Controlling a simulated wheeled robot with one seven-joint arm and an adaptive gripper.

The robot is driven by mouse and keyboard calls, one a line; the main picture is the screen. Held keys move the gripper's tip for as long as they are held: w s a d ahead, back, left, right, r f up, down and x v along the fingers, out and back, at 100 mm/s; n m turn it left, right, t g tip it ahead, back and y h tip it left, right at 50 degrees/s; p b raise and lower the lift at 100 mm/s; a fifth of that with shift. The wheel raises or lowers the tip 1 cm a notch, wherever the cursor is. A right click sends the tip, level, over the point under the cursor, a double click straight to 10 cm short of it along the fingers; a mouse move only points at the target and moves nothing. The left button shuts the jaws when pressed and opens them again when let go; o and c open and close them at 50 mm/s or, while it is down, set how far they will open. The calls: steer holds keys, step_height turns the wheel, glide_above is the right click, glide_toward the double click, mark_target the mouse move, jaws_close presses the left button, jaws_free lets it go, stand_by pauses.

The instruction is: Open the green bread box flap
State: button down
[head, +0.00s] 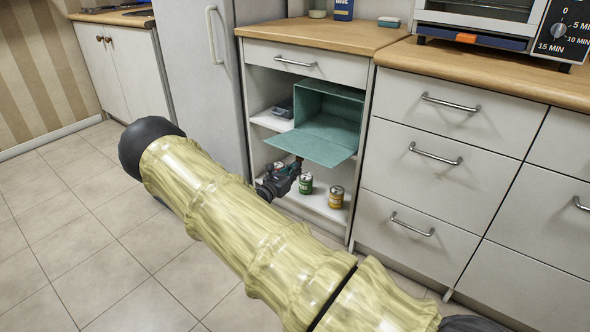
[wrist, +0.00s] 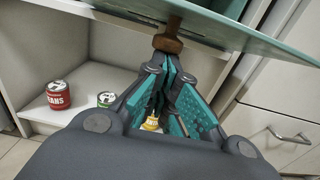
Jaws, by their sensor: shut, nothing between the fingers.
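The green bread box (head: 331,103) stands on the upper shelf of an open cabinet. Its flap (head: 318,145) is swung down and sticks out forward, roughly level, so the box front is open. In the wrist view the flap (wrist: 240,28) crosses the top, seen from below, with a brown knob (wrist: 168,38) on it. My gripper (head: 297,164) is under the flap's outer part. In the wrist view my gripper (wrist: 172,68) is shut and empty, its tips just below the knob. I cannot tell whether they touch it.
A green can (head: 306,183) and a yellow can (head: 336,197) stand on the lower shelf. A red can (wrist: 59,97) shows in the wrist view. A dark container (head: 284,107) sits left of the box. Closed drawers (head: 436,117) flank the cabinet on the right. The floor in front is clear.

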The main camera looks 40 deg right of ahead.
steer(key=s+a+f+p, duration=0.2)
steer(key=a+f, duration=0.2)
steer(key=a, duration=0.6)
steer(key=shift+a, duration=0.25)
